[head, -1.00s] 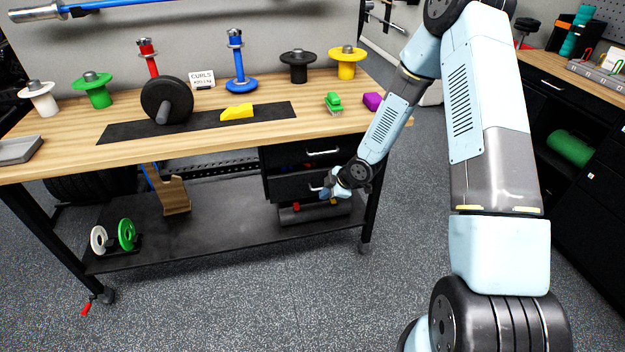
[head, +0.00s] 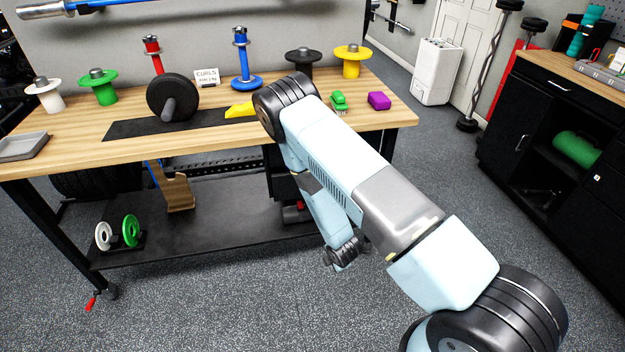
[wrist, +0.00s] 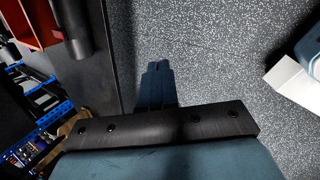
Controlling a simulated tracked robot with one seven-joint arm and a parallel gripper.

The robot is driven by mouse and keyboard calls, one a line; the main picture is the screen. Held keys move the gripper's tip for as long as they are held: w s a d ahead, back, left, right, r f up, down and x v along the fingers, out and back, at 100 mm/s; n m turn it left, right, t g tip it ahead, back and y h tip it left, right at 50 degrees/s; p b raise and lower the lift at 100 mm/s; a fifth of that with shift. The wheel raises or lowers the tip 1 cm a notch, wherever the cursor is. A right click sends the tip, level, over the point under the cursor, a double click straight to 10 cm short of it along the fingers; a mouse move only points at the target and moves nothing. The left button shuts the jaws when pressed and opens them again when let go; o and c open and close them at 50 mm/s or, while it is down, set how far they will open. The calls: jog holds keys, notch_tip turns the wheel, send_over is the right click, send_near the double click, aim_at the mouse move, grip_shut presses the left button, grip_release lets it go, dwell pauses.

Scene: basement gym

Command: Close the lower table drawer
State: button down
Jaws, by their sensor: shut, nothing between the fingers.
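The black drawer unit (head: 284,186) hangs under the right part of the wooden workbench (head: 225,138). My arm covers most of it in the head view, including the drawer fronts and handles, so I cannot tell how far the lower drawer stands out. My gripper (wrist: 158,70) shows in the wrist view with its fingers together and nothing between them. It points over the grey speckled floor, beside the edge of a dark surface. In the head view the end of my arm is low, in front of the bench's right end, with its fingers hidden.
The bench's lower shelf (head: 215,222) holds a wooden stand (head: 179,192) and small white and green plates. A dark cylinder (wrist: 72,32) and a red part (wrist: 28,22) are at the wrist view's upper left. Floor is clear between bench and black cabinet (head: 520,125).

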jog(key=w+d+r+n+t+h, duration=0.2)
jog(key=w+d+r+n+t, duration=0.25)
jog(key=n+t, duration=0.2)
jog(key=w+a+r+n+t+y, duration=0.1)
jog(key=a+r+n+t+y, duration=0.25)
jog(key=r, duration=0.35)
jog(key=w+a+r+n+t+y, duration=0.2)
jog(key=a+r+n, duration=0.3)
jog(key=r, duration=0.3)
jog(key=x, duration=1.4)
jog(key=shift+a, duration=0.1)
